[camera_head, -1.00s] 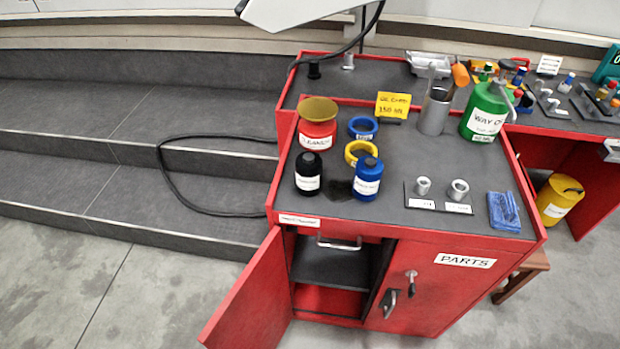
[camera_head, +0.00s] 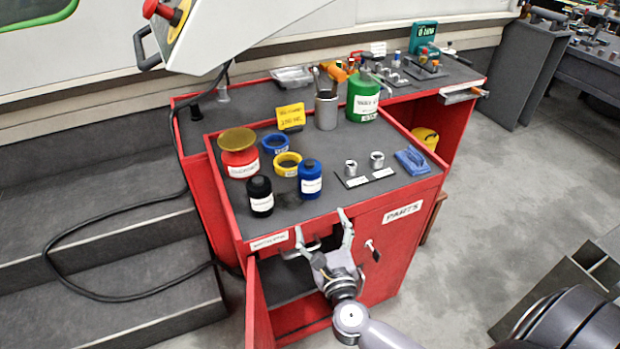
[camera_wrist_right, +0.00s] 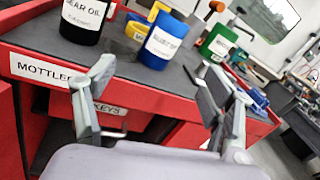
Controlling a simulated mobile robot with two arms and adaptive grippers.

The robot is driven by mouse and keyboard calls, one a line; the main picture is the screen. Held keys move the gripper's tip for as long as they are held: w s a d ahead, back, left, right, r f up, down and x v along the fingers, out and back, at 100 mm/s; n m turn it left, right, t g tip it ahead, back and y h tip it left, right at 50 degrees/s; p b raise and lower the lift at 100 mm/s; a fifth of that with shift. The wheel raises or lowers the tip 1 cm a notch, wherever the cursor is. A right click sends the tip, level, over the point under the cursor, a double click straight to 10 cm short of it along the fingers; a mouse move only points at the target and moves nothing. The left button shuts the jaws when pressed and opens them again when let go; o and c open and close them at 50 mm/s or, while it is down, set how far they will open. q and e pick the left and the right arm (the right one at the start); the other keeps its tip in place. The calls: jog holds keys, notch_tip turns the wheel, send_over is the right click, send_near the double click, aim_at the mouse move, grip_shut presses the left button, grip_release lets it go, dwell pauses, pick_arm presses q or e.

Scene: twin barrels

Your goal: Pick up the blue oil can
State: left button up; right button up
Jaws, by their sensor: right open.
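The blue oil can (camera_head: 311,176) stands upright on the red cabinet's grey top, near the front edge, with a white label. My right gripper (camera_head: 322,228) is open and empty in front of the cabinet's front edge, a little toward the viewer from the can. In the right wrist view its two fingers (camera_wrist_right: 152,92) are spread wide, with the can between and beyond them, not touched. My left gripper is not in view.
A black gear oil bottle (camera_head: 260,194) stands left of the can, with a yellow ring (camera_head: 287,166) just behind. A red container (camera_head: 239,158) and blue ring (camera_head: 275,143) are further back. The cabinet door (camera_head: 258,305) hangs open below. Two metal bushings sit on a plate at right.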

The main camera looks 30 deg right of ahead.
aim_at(310, 171)
jog(key=w+d+r+m, duration=0.1)
jog(key=w, duration=0.2)
jog(key=w+d+r+m+p, duration=0.1)
jog(key=w, duration=0.2)
jog(key=w+d+r+m+p, duration=0.1)
jog(key=w, duration=0.3)
jog(key=shift+w, duration=0.1)
jog(key=shift+d+f+p+x, duration=0.1)
jog(key=shift+f+x, duration=0.05)
jog(key=shift+x, duration=0.95)
jog(key=shift+d+f+p+x, duration=0.1)
jog(key=shift+f+x, duration=0.05)
jog(key=shift+x, duration=0.9)
jog(key=shift+d+f+p+x, duration=0.1)
jog(key=shift+f+x, duration=0.05)
jog(key=shift+x, duration=0.95)
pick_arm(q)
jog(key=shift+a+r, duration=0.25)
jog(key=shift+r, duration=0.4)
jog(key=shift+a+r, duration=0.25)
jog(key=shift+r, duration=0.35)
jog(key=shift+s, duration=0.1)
pick_arm(e)
jog(key=c, duration=1.5)
jog(key=shift+r, duration=0.1)
jog(key=shift+c, duration=0.4)
